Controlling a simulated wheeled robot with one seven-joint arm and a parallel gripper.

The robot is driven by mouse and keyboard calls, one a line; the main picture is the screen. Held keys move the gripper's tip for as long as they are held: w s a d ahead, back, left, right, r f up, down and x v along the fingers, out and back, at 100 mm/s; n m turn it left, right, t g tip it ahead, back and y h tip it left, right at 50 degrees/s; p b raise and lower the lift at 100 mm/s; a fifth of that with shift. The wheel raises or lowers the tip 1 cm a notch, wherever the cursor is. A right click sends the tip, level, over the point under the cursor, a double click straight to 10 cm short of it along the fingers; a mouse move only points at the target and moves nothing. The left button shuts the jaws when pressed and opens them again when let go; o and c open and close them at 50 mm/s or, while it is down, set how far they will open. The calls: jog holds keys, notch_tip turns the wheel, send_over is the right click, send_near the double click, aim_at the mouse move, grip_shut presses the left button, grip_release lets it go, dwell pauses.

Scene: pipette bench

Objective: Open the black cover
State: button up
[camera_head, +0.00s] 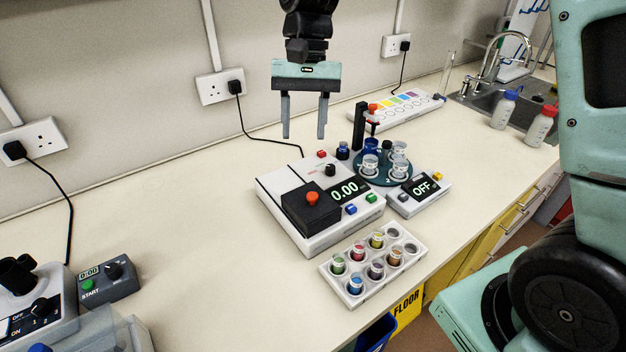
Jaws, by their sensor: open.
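The black cover (303,213) is a square black lid with a red knob (312,198) on top. It lies shut on the left part of a white device (333,238) with a display reading 0.00. My gripper (304,135) hangs above and behind the device, pointing down. Its two grey fingers are apart with nothing between them. It is clear of the cover and touches nothing that I can see. What is under the cover is hidden.
A white rack (374,265) of coloured vials stands in front of the device. A dark turntable (384,176) with beakers and a small OFF-display unit (418,194) are at its right. A timer box (108,279) sits at the left. The bench between is clear.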

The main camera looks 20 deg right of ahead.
jog(key=w+d+m, duration=0.3)
jog(key=w+d, duration=0.2)
jog(key=w, duration=0.1)
jog(key=p, duration=0.5)
send_near(313, 194)
jog(key=shift+g+y, duration=0.3)
jog(key=shift+g, duration=0.1)
jog(key=x, duration=0.8)
jog(key=shift+w+d+f, duration=0.15)
jog(key=shift+w+d, duration=0.05)
jog(key=shift+w, duration=0.1)
